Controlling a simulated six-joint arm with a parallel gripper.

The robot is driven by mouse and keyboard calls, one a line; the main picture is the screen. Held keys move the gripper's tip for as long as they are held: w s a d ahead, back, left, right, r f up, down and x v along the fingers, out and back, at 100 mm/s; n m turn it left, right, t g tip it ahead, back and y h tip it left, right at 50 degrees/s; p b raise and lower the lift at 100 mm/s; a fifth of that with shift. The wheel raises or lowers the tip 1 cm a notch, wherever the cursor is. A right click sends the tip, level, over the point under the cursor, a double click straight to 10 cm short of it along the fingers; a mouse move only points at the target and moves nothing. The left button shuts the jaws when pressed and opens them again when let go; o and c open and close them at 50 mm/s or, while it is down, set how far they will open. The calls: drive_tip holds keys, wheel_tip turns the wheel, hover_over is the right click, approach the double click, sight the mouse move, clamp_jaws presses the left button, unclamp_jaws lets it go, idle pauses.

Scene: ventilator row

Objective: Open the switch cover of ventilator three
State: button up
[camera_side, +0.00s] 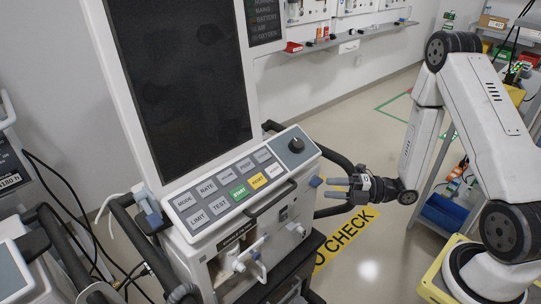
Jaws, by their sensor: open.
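A white ventilator (215,225) with a large dark screen (180,80) fills the middle of the side view. Its sloped panel has grey keys, a green START key (239,192), a yellow key (257,181) and a black knob (296,145). I cannot read a number on it, so I cannot tell if it is ventilator three. I cannot make out a switch cover for certain; the rear and right side of the ventilator are mostly hidden. My gripper (329,188) is open and empty, just right of the ventilator, its fingers pointing left towards a small blue part (315,181).
A black rail (335,157) curves around the ventilator's right side, close to my gripper. Another machine (15,260) with cables stands at the left edge. A yellow floor marking (345,240) lies below my gripper. A shelf cart (440,210) stands behind my arm. Open floor lies beyond.

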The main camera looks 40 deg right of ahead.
approach(289, 218)
drive_tip(key=f, duration=0.1)
drive_tip(key=s+f, duration=0.1)
drive_tip(key=shift+s+a+f, duration=0.15)
drive_tip(key=shift+f, duration=0.1)
drive_tip(key=shift+a, duration=0.15)
drive_tip(key=x, duration=0.7)
drive_tip(key=shift+w+a, duration=0.15)
drive_tip(key=shift+w, duration=0.1)
idle(0.4)
clamp_jaws()
